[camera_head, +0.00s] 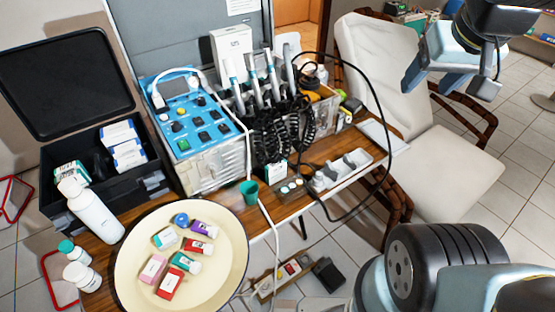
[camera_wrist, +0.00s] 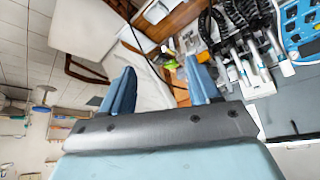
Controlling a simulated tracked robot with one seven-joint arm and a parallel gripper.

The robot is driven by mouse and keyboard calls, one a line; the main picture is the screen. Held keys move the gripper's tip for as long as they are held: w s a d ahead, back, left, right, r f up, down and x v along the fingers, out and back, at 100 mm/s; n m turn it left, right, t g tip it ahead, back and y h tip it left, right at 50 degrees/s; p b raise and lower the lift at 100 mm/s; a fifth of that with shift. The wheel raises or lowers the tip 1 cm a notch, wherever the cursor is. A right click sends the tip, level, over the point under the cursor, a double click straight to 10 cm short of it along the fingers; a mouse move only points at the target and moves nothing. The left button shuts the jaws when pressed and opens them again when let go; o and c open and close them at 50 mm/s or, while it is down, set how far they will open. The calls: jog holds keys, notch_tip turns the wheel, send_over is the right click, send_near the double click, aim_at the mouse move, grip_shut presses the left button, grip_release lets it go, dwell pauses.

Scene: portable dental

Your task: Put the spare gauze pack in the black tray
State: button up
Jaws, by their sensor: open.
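My gripper (camera_head: 448,86) is at the upper right in the head view, raised in front of the white chair. In the wrist view its two blue fingers (camera_wrist: 161,84) are apart with nothing between them. An open black case (camera_head: 152,184) stands at the left of the table, its lid up. It holds white boxes (camera_head: 122,142) and a green-and-white pack (camera_head: 70,174). No label is readable, so I cannot tell which is the spare gauze pack. My gripper is far from all of these.
A round cream tray (camera_head: 230,262) holds several small coloured packs. White bottles (camera_head: 95,213) stand at its left. A blue-topped dental unit (camera_head: 190,115) with corded handpieces fills the middle. A white tray (camera_head: 326,180) lies to the right. A black cable (camera_head: 381,125) loops above the table.

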jog(key=o, duration=0.7)
jog(key=w+a+f, duration=0.1)
jog(key=w+a, duration=0.1)
jog(key=w+a+f+n+g, duration=0.1)
jog(key=w+f, duration=0.1)
jog(key=w, duration=0.1)
jog(key=w+a+f+n, duration=0.1)
jog(key=w+a, duration=0.1)
jog(key=w, duration=0.1)
jog(key=shift+a+f+g, duration=0.15)
jog(key=shift+a+g, duration=0.2)
jog(key=shift+g, duration=0.05)
jog(key=n+g, duration=0.4)
jog(key=n, duration=0.1)
send_over(275, 162)
jog(key=d, duration=0.1)
notch_tip(275, 162, down, 22)
notch_tip(275, 162, down, 8)
jog(key=shift+s+a+f, duration=0.1)
jog(key=shift+s+f, duration=0.05)
jog(key=shift+f, duration=0.05)
jog(key=shift+a+f, duration=0.2)
jog(key=shift+f, duration=1.15)
jog(key=shift+a+f, duration=0.2)
jog(key=shift+f, duration=1.1)
